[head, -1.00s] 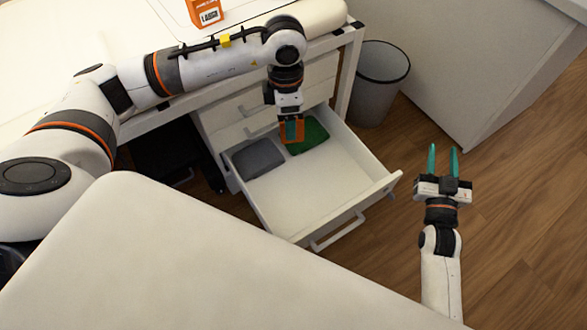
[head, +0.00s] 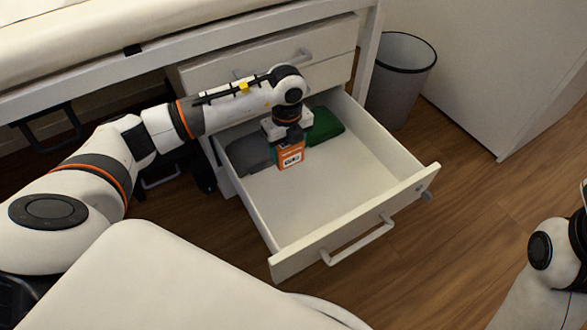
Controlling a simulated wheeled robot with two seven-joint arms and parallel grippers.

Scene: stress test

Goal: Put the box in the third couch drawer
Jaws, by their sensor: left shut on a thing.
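The small orange box (head: 291,157) with a white label hangs upright in my left gripper (head: 287,143). The gripper points down and is shut on it. The box is over the back part of the open couch drawer (head: 335,195), inside its walls; I cannot tell whether it touches the drawer floor. Two closed drawer fronts (head: 262,58) show above the open one. My right arm shows at the lower right edge, but its gripper is out of view.
A grey folded item (head: 247,155) and a green one (head: 325,126) lie at the back of the drawer. The drawer's front and middle are clear. A grey bin (head: 398,85) stands right of the couch frame, near a white cabinet (head: 500,70).

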